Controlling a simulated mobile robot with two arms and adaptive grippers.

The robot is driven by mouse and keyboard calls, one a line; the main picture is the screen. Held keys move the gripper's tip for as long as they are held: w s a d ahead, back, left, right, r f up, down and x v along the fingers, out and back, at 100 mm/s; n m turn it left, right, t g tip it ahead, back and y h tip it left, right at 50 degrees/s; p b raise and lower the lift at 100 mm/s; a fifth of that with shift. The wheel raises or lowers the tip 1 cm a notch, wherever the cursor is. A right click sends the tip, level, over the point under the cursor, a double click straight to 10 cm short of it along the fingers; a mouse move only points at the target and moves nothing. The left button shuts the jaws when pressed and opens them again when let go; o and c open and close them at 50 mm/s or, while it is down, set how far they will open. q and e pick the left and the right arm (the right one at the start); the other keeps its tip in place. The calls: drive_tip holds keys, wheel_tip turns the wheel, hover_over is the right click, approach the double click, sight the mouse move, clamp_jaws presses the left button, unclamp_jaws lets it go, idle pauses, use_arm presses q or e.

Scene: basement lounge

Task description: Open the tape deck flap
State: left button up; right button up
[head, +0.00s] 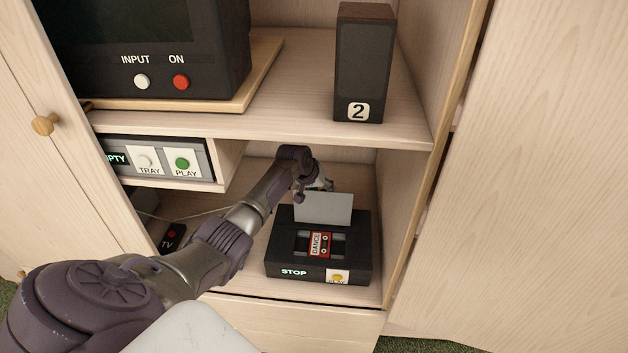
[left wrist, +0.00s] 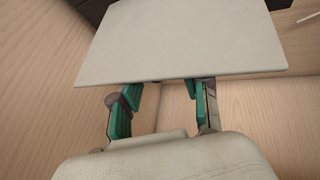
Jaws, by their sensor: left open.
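The black tape deck (head: 281,254) sits on the lower shelf of the cabinet. Its pale grey flap (head: 324,208) stands raised at the back of the deck's top. A tape labelled DANCE (head: 319,244) shows in the bay below it. My left gripper (head: 326,185) is just behind the flap, partly hidden by it. In the left wrist view the flap (left wrist: 178,38) is a broad pale plate across the fingertips. The teal-padded fingers of my left gripper (left wrist: 162,100) are apart, their tips hidden by the flap; contact is unclear. My right gripper is not in view.
A speaker marked 2 (head: 361,70) and a television (head: 150,50) stand on the shelf (head: 300,122) above. A player unit with TRAY and PLAY buttons (head: 165,160) hangs left of my forearm. A TV remote (head: 172,236) lies left of the deck. The cabinet's side wall (head: 410,215) is close on the right.

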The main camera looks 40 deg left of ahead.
use_arm(q)
drive_tip(key=v, duration=1)
drive_tip(key=shift+s+r, duration=0.2)
drive_tip(key=shift+r, duration=0.05)
